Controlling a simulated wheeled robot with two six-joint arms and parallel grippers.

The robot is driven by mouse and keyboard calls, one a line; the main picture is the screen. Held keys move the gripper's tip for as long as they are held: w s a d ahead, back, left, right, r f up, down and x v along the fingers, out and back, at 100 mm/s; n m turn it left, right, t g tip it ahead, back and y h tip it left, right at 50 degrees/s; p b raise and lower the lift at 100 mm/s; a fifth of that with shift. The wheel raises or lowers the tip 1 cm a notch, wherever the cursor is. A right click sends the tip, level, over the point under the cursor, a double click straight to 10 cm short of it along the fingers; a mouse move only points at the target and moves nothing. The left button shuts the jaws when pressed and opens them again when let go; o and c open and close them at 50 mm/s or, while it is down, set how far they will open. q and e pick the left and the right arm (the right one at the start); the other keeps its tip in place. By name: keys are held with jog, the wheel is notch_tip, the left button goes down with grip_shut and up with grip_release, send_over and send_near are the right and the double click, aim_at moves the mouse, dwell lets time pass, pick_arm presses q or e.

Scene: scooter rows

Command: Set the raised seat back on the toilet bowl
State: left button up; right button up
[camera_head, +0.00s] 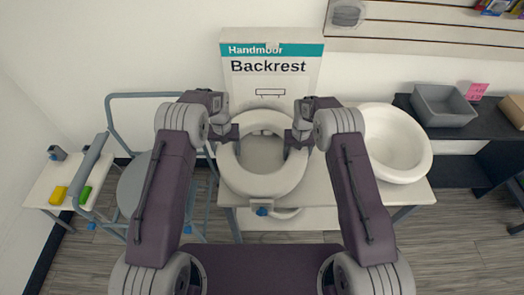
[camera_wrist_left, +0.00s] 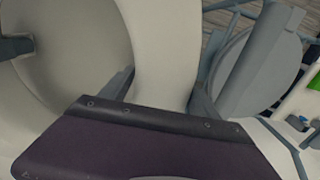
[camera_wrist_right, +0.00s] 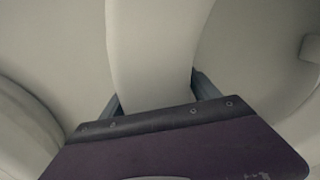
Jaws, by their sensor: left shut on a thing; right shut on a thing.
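The raised seat (camera_head: 262,185), a thick white ring with a blue-grey clamp (camera_head: 262,208) at its front, is between my two arms, over or on the bench. My left gripper (camera_head: 235,143) is shut on its left side. My right gripper (camera_head: 291,144) is shut on its right side. The ring's wall also runs between the fingers in the left wrist view (camera_wrist_left: 165,50) and the right wrist view (camera_wrist_right: 155,50). A white bowl (camera_head: 425,160) with a broad rim stands to the right of the seat, apart from it. I cannot tell what bears the seat underneath.
The bench (camera_head: 412,195) carries the white bowl. A "Backrest" box (camera_head: 272,82) stands behind the seat. A grey-blue framed chair (camera_head: 133,188) and a small white table (camera_head: 42,190) are at left. A grey bin (camera_head: 443,106) sits on a dark shelf at right.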

aim_at(226, 145)
pick_arm(q)
grip_shut()
pick_arm(e)
grip_shut()
pick_arm(q)
jog(key=shift+w+r, duration=0.1)
jog(key=shift+r, duration=0.05)
pick_arm(e)
jog(key=shift+w+r, duration=0.1)
jog(key=shift+r, duration=0.05)
